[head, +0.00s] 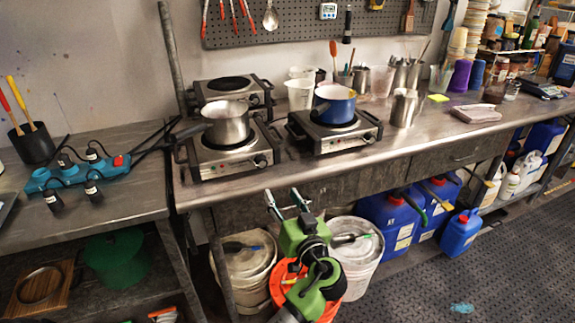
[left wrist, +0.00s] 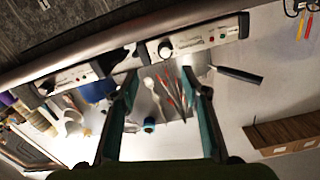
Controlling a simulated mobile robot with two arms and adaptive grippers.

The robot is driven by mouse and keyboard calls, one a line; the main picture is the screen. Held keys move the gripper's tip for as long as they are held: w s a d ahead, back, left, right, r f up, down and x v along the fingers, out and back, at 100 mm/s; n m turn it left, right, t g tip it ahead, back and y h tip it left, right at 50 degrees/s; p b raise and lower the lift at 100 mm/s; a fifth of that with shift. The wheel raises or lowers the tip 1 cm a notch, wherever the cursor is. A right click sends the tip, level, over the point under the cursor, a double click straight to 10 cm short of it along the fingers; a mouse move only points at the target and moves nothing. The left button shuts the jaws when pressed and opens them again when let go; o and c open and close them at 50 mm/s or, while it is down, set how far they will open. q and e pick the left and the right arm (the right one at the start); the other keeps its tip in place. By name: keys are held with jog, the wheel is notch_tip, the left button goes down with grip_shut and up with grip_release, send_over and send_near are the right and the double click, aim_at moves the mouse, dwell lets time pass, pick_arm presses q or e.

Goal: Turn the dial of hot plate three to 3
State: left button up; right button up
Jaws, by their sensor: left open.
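Three hot plates stand on the steel bench: a back one (head: 265,90), a front left one (head: 205,168) under a steel pot (head: 228,125), and a right one (head: 325,145) under a blue pot (head: 335,106). I cannot tell which is number three. The front left plate's dial (head: 260,161) is round and dark-rimmed; the right plate's dial (head: 368,138) is similar. Their settings are unreadable. My left gripper (head: 286,200) is open and empty, below the bench edge in the picture. In the left wrist view, the front left dial (left wrist: 165,50) shows beyond and between the open fingertips (left wrist: 160,76).
White buckets (head: 357,255) and blue jugs (head: 390,222) stand under the bench. Beakers and a steel cup (head: 403,108) stand right of the plates. A blue power strip (head: 75,175) with cords lies on the left table. The bench front edge lies near my gripper.

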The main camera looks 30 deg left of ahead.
aim_at(263, 164)
pick_arm(q)
jog(key=p+x, duration=0.1)
jog(key=x, duration=0.3)
jog(key=r+p+x, duration=0.1)
jog(key=x, duration=0.7)
jog(key=shift+s+a+r+p, duration=0.3)
jog(key=shift+r+p, duration=0.05)
jog(key=shift+p, duration=0.05)
jog(key=shift+x, duration=0.8)
jog(key=shift+f, duration=0.1)
pick_arm(e)
jog(key=r, duration=0.3)
jog(key=shift+s+a, duration=0.1)
jog(key=shift+s, duration=0.15)
pick_arm(q)
jog(key=c, duration=1.1)
pick_arm(e)
jog(key=shift+s, duration=0.1)
